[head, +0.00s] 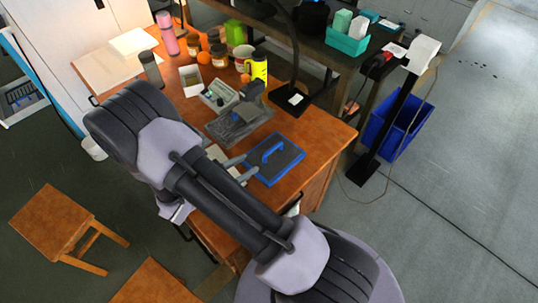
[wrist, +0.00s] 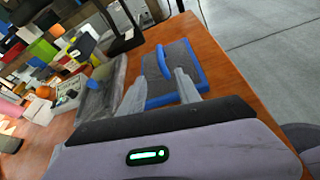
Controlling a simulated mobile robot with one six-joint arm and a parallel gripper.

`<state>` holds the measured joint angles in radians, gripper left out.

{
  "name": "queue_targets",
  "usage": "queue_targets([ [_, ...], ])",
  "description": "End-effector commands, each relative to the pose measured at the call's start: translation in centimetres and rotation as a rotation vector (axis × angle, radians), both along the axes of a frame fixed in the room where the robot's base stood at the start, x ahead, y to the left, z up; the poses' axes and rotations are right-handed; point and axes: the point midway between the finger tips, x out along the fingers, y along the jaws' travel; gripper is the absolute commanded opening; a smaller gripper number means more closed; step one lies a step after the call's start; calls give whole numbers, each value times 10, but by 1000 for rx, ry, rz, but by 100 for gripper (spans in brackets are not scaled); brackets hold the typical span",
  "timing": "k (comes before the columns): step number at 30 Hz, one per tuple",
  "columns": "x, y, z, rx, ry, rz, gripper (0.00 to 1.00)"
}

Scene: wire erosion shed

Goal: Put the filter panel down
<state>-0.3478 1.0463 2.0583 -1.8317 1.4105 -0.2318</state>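The filter panel is a dark grey slab with a blue frame and a raised blue handle. It lies flat on the wooden desk in the head view (head: 283,163) and also shows in the wrist view (wrist: 184,59). My gripper (head: 251,164) is open, its two grey fingers apart with nothing held between them. The fingertips point at the handle and look just short of it. In the wrist view my gripper (wrist: 162,75) has the handle lined up between its fingertips. The panel's near edge is partly hidden by the fingers.
The wooden desk (head: 318,135) is bare to the right of the panel. A grey tray (head: 222,128) with a tool on it lies to the left. A lamp base (head: 291,99), a yellow cup (head: 258,67) and several jars stand behind. A blue bin (head: 397,122) is on the floor at right.

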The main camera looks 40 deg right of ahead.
Motion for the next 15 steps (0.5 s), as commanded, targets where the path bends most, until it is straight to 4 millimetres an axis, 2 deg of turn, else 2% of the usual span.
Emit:
queue_targets([
  [1,2,-14,-11,0,1,-6,40],
  [4,7,-39,-20,0,0,-7,40],
  [11,13,-70,-29,1,-2,-5,40],
  [15,16,-99,-36,1,-2,-8,40],
])
